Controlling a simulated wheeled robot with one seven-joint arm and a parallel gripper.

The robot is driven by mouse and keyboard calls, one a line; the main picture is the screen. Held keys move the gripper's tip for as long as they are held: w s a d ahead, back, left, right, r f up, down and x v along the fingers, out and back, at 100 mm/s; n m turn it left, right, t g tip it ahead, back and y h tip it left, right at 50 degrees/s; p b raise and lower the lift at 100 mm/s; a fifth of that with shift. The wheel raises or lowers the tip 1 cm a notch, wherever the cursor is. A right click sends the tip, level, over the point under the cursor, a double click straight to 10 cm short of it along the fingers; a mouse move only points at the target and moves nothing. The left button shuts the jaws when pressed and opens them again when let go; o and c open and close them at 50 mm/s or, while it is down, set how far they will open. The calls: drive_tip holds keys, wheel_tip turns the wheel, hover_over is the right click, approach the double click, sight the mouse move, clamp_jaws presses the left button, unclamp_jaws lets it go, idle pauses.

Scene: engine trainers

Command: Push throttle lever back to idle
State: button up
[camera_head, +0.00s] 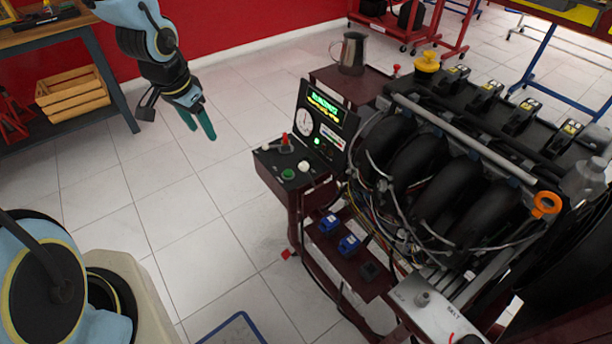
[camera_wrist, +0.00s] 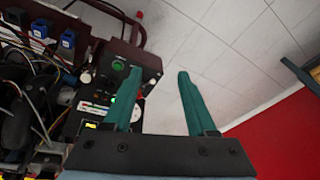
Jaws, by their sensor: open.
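The engine trainer's dark red control box (camera_head: 285,172) stands near the middle of the head view. A small lever with a red handle (camera_head: 285,138), which looks like the throttle lever, rises from its top. Beside it are a green button (camera_head: 288,174) and a white knob (camera_head: 304,166). My gripper (camera_head: 200,128), with green fingers, hangs in the air to the left of the box, apart from it, open and empty. In the wrist view the open fingers (camera_wrist: 160,75) point toward the box (camera_wrist: 138,58); I cannot make out the lever there, and the left finger covers part of the panel.
A gauge and display panel (camera_head: 325,122) stands upright behind the lever. The engine (camera_head: 430,170) with loose wiring is to the right. A metal jug (camera_head: 352,54) stands behind the panel. A workbench with a wooden crate (camera_head: 72,94) is at left. The floor between is clear.

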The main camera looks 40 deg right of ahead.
drive_tip(key=s+d+f+m+g+h+b, duration=0.1)
drive_tip(key=s+d+f+m, duration=0.15)
drive_tip(key=d, duration=0.35)
drive_tip(key=s+d+f+m+h, duration=0.1)
drive_tip(key=s+d+f+m, duration=0.1)
drive_tip(key=s+d+f, duration=0.25)
drive_tip(key=m+g, duration=0.1)
drive_tip(key=m, duration=0.2)
hover_over(303, 166)
drive_tip(key=a, duration=0.2)
wheel_tip(303, 166, down, 3)
drive_tip(key=x, duration=0.5)
drive_tip(key=p+x, duration=0.1)
drive_tip(key=x, duration=0.3)
drive_tip(key=shift+w+d+f, duration=0.2)
drive_tip(key=shift+w+f, duration=0.05)
drive_tip(key=shift+f, duration=0.1)
clamp_jaws()
